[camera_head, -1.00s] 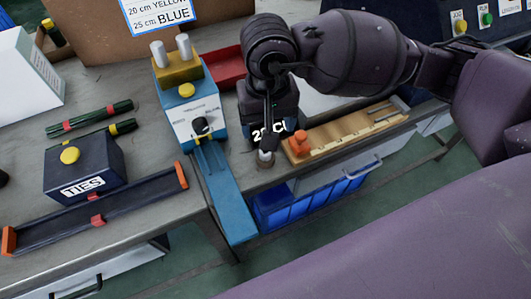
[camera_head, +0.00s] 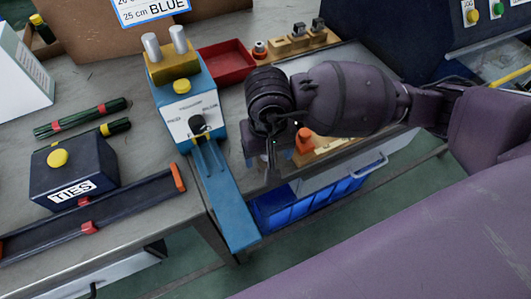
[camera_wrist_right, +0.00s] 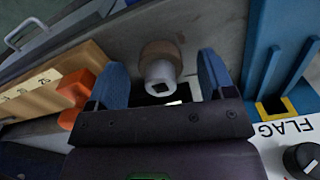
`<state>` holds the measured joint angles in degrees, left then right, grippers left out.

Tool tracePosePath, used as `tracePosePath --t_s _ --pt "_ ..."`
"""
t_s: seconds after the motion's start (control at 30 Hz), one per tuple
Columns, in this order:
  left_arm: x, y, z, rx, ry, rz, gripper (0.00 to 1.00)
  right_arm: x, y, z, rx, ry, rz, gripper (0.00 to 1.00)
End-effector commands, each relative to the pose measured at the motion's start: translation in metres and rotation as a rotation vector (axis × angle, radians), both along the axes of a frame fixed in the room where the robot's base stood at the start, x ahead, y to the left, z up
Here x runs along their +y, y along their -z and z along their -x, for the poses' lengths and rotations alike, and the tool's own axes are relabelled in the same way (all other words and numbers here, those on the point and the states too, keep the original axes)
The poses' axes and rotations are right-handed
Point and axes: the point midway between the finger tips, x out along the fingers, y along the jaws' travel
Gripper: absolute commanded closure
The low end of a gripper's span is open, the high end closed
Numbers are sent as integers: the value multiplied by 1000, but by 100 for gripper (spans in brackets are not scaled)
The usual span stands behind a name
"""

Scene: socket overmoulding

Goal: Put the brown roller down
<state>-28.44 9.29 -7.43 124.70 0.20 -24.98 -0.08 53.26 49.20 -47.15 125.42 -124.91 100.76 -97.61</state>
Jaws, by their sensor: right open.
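A small roller (camera_wrist_right: 160,66) with a brown band and a pale grey end with a dark square hole shows in the right wrist view, near the table's front edge. My right gripper (camera_wrist_right: 162,80) is open, with its two blue fingers on either side of the roller and visible gaps to both. In the head view my right gripper (camera_head: 271,160) points down at the table's front edge, between the blue machine and the orange piece. The roller cannot be made out there behind the gripper. My left gripper is not in view.
The blue machine (camera_head: 190,115) with its long blue chute stands left of my gripper. A wooden notched board (camera_head: 335,147) with an orange piece (camera_head: 304,140) lies close on the right. Blue bins (camera_head: 300,205) hang below the edge. A red tray (camera_head: 228,62) lies behind.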

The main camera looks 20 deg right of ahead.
Motion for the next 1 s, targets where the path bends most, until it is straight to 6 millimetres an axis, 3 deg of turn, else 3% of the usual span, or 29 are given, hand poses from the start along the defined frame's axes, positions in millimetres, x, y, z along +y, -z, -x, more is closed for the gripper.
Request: tracePosePath --t_s 0.33,0.7,0.77,1.0 --pt "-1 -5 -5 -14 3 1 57 0 7 -1 -3 1 0 24" --pt "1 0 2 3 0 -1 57 0 7 0 -2 1 0 79" --pt "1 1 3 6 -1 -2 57 0 7 0 -2 1 0 83" --pt "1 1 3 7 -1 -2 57 0 3 -1 -4 0 1 83"
